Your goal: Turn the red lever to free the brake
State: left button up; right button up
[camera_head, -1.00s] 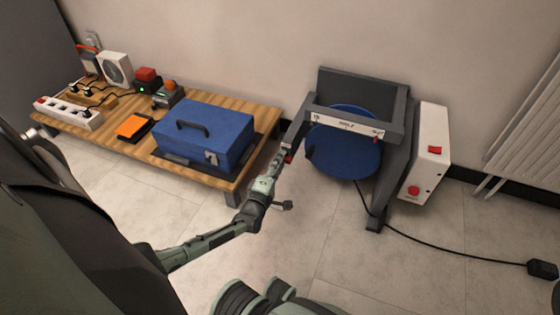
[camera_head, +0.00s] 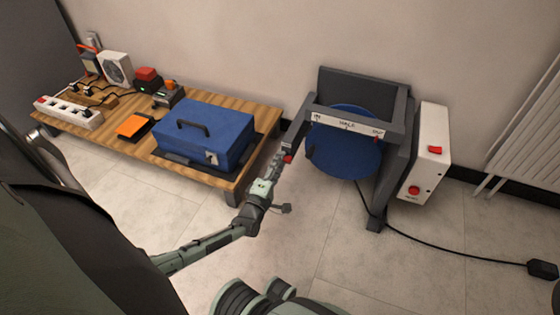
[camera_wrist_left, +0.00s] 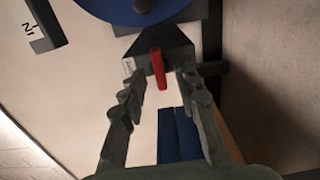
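The red lever (camera_wrist_left: 157,68) sticks out of a dark block (camera_wrist_left: 160,48) in the left wrist view. In the head view, its red part (camera_head: 288,158) shows small at the left side of the dark grey frame (camera_head: 352,82). My left gripper (camera_wrist_left: 160,82) has its two fingers apart, one on each side of the lever, with a gap visible on both sides. In the head view my left gripper (camera_head: 279,158) reaches up to the lever from below and partly hides it. My right gripper is not in view.
The frame holds a blue disc (camera_head: 342,160) behind a white lettered strip (camera_head: 345,125). A white box with red buttons (camera_head: 428,165) is on its right. A wooden table (camera_head: 225,183) with a blue case (camera_head: 205,140) stands left. A black cable (camera_head: 450,252) crosses the floor.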

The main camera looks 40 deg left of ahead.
pick_arm(q)
jog(key=v, duration=1.1)
jog(key=shift+w, duration=0.1)
